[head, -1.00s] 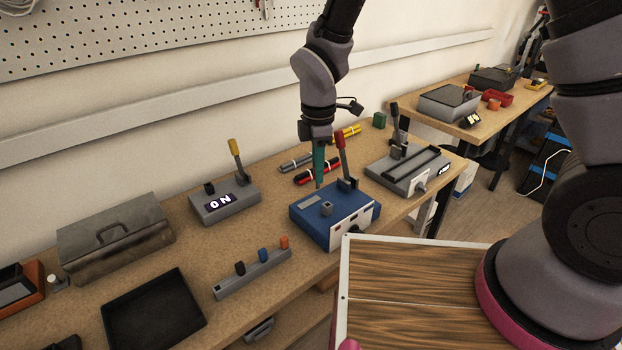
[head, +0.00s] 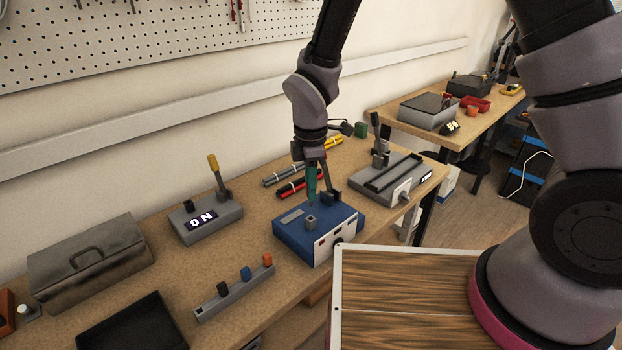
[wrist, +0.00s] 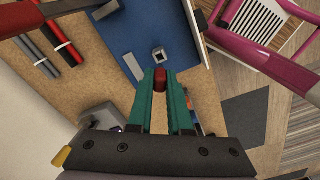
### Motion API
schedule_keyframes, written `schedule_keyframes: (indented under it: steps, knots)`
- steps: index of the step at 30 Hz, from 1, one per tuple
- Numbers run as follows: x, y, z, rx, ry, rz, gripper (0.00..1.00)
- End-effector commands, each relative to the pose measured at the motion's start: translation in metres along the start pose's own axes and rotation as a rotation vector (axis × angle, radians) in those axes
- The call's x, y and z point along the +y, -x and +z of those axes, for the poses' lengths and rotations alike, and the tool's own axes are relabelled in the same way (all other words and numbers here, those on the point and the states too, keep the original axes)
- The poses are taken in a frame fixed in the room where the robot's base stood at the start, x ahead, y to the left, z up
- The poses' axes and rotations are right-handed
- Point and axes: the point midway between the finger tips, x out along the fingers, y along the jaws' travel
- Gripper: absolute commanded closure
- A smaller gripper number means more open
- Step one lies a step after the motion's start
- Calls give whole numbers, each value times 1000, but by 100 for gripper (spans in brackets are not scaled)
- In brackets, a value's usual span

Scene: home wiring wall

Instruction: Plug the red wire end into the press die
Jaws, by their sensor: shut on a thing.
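My gripper (head: 312,203) has teal fingers and points down just above the blue press (head: 340,222). In the wrist view the gripper (wrist: 160,82) is shut on a small red piece, the red wire end (wrist: 160,77), held between its fingertips. The press die (wrist: 159,56) is a small grey square block with an opening in the blue top, just past the fingertips and apart from the red end. The die also shows in the head view (head: 311,222), below the fingertips. The red end is too small to tell in the head view.
The press's lever (wrist: 75,8) stands close behind my gripper. Red and dark wire bundles (head: 300,183) lie behind the press. A grey device (head: 372,178) is to the right.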

Motion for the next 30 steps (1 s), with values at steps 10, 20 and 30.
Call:
schedule_keyframes:
  steps: [10, 20, 30]
  knots:
    - [0, -26, 0, -1, 1, 0, 100]
    - [0, -29, 0, 1, 1, 1, 100]
    - [0, -29, 0, 1, 1, 1, 100]
